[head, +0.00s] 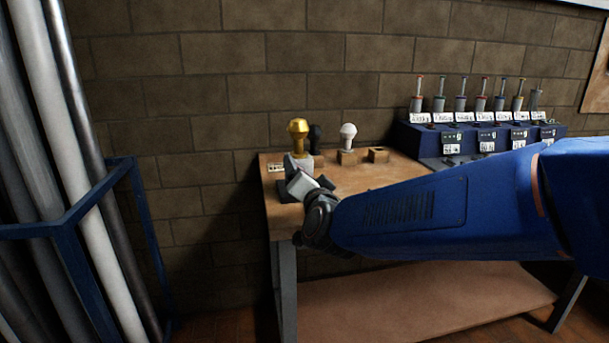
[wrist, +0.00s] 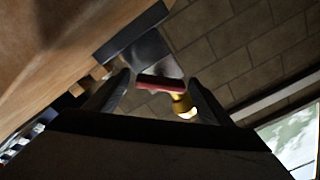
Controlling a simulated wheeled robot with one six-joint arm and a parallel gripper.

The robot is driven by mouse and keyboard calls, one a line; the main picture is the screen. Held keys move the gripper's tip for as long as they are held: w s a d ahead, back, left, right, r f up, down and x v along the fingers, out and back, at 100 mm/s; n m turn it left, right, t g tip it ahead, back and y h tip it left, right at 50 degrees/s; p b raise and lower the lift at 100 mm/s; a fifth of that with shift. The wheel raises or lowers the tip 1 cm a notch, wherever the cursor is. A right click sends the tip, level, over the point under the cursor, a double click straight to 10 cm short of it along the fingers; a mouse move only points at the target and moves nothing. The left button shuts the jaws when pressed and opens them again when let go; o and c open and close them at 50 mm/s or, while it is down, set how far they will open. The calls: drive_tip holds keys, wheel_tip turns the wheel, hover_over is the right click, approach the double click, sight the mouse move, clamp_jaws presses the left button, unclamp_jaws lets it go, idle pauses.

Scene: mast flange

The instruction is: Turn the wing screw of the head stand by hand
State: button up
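The head stand shows in the head view as a pale grey block (head: 301,161) with a gold knob-shaped head (head: 298,128) on top, near the left end of the bench. My gripper (head: 296,180) is in front of it and hides its lower part. In the wrist view the stand's grey body (wrist: 148,50) lies beyond my fingers, and the gold part (wrist: 183,104) shows at right. A red bar, which looks like the wing screw (wrist: 160,82), appears between the dark fingertips of my open gripper (wrist: 158,78). I cannot tell whether either finger touches it.
The wooden bench (head: 375,175) also holds a white knob on a block (head: 347,140), a dark knob (head: 315,136) and a small empty-looking block (head: 378,155). A blue rack with several labelled tools (head: 480,138) stands at right. A blue frame with pipes (head: 75,220) is at left.

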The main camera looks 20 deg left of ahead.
drive_tip(key=v, duration=1.7)
drive_tip(key=shift+s, duration=0.2)
drive_tip(key=shift+w+d, duration=0.1)
drive_tip(key=w+d+f+n+g+h, duration=0.15)
drive_tip(key=d+f, duration=0.25)
drive_tip(key=d, duration=0.6)
drive_tip(key=w+d+f+n+g+h, duration=0.1)
drive_tip(key=d+f+n+g, duration=0.15)
drive_tip(key=d, duration=0.85)
drive_tip(key=s+d+f+m+g+h, duration=0.1)
drive_tip(key=s+d+f+g+h, duration=0.2)
drive_tip(key=s+d+f, duration=0.2)
drive_tip(key=s+d+f+g+h, duration=0.3)
drive_tip(key=s+d+f, duration=0.3)
drive_tip(key=s+d, duration=0.5)
drive_tip(key=d+h, duration=0.1)
drive_tip(key=d, duration=0.7)
drive_tip(key=shift+s+f+m, duration=0.15)
drive_tip(key=shift+s+m, duration=0.15)
drive_tip(key=shift+m, duration=0.1)
